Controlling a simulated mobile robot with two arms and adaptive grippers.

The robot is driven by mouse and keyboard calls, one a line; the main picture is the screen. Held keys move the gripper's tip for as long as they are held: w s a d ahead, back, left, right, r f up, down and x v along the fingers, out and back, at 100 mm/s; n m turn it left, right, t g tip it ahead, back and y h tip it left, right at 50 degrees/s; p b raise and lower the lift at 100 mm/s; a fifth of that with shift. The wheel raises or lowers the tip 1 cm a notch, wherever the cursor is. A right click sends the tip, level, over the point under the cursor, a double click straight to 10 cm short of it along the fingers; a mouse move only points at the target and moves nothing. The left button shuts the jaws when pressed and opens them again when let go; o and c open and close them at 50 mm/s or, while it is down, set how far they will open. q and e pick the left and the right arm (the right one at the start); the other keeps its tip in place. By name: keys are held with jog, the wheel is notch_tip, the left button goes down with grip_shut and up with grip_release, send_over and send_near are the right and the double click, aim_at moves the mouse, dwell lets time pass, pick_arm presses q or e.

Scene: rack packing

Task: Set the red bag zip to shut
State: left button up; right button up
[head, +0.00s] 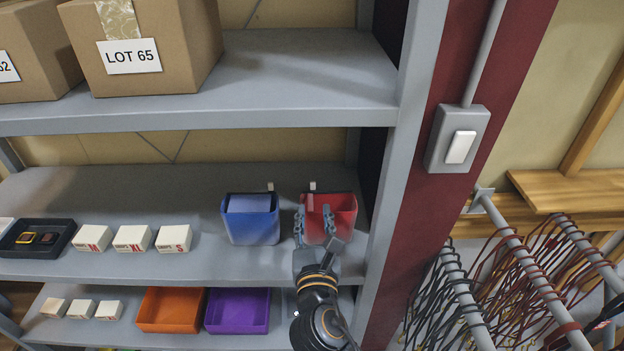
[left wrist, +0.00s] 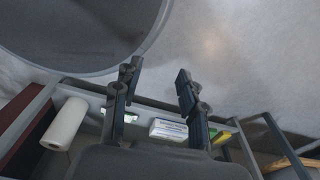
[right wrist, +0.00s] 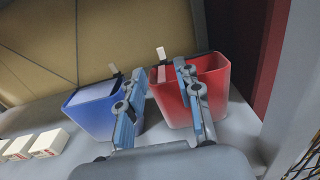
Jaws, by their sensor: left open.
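The red bag (head: 345,212) stands upright on the middle shelf, at its right end. Its top looks open in the right wrist view (right wrist: 214,72). A white zip tab (right wrist: 161,53) stands up at its back left corner and also shows in the head view (head: 312,186). My right gripper (head: 313,213) is open and empty in front of the red bag's left side. In the right wrist view one finger overlaps the red bag and the other overlaps the blue bag's edge; contact is unclear. My left gripper (left wrist: 155,82) is open and empty, away from the bags.
A blue bag (head: 250,222) stands just left of the red bag, with its own white tab (head: 270,187). The shelf post (head: 392,190) is close on the right. White boxes (head: 132,239) stand left; orange (head: 170,310) and purple (head: 238,312) bins are below.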

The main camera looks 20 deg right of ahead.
aim_at(313, 185)
jog(key=x, duration=0.4)
jog(key=shift+w+r+p, duration=0.1)
jog(key=shift+w+p, duration=0.05)
jog(key=shift+p, duration=0.15)
jog(key=x, duration=0.4)
jog(key=shift+w+d+f+p, duration=0.15)
jog(key=shift+w+f+p, duration=0.1)
jog(key=shift+p, duration=0.1)
jog(key=shift+x, duration=0.85)
pick_arm(q)
jog(key=shift+s+r, duration=0.15)
jog(key=shift+r, duration=0.75)
pick_arm(e)
jog(key=shift+s, duration=0.1)
grip_shut()
pick_arm(q)
jog(key=shift+s, duration=0.4)
